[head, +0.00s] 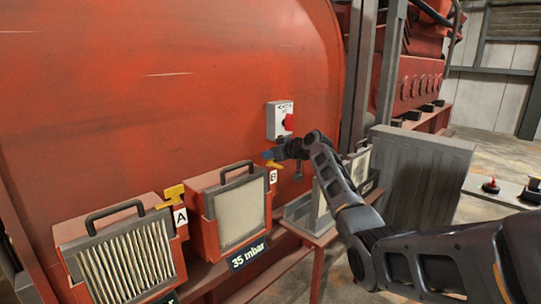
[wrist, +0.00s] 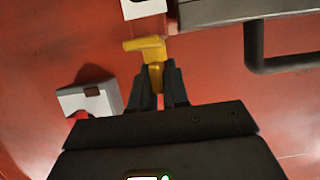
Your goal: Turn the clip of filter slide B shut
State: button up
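Filter slide B (head: 241,210) sits in its red housing with a cream filter face and a dark handle. Its white B label (head: 273,176) is at the housing's upper right. The yellow clip (head: 274,165) shows just above the label, partly hidden by my gripper (head: 272,155). In the wrist view, the yellow clip (wrist: 146,44) has an arm pointing left and a stem running down between my fingertips (wrist: 160,75). The fingers look closed on both sides of the stem. The slide's dark handle (wrist: 255,50) is at the upper right of the wrist view.
Filter slide A (head: 124,255) with its yellow clip (head: 173,192) stands to the left. A white box with a red knob (head: 281,120) is on the red wall above my gripper; it is also in the wrist view (wrist: 75,100). A grey cabinet (head: 425,175) stands to the right.

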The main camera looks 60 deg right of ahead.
grip_shut()
